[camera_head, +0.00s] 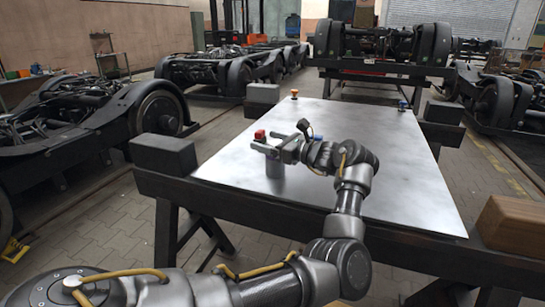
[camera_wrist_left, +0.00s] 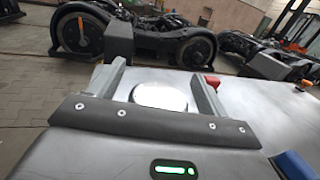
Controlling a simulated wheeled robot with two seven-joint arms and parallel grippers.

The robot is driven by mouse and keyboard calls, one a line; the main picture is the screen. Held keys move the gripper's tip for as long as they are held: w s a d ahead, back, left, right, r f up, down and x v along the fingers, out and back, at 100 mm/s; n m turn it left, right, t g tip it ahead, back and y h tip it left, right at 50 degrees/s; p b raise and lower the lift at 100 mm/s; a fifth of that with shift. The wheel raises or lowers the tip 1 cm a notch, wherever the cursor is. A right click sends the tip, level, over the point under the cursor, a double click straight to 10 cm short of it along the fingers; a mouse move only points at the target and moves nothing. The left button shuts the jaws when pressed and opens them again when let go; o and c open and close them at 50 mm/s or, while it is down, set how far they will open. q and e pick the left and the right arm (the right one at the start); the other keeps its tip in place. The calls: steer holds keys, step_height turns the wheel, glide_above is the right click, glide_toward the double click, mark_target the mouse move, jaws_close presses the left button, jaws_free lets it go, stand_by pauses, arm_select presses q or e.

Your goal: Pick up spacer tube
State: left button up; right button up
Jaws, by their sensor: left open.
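The spacer tube (camera_head: 275,168) is a short grey metal cylinder, upright on the steel tabletop. Its shiny rounded top (camera_wrist_left: 160,95) shows in the left wrist view, between the two fingers. My left gripper (camera_head: 265,145) is open at the tube's upper end, fingers pointing left in the head view. In the left wrist view the fingers (camera_wrist_left: 158,72) stand on either side of the tube, and a gap shows at least on the left. The gripper hides part of the tube's top in the head view. My right gripper is in neither view.
A red piece (camera_head: 260,135) stands just beyond the fingers, and a blue piece (camera_head: 318,138) is by my wrist. Orange (camera_head: 294,93) and blue (camera_head: 403,105) knobbed items stand at the table's back. The table (camera_head: 400,180) is bare at right. A brown box (camera_head: 512,225) sits right.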

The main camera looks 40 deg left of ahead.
arm_select(q)
steer(key=c, duration=1.4)
steer(key=shift+r, duration=0.15)
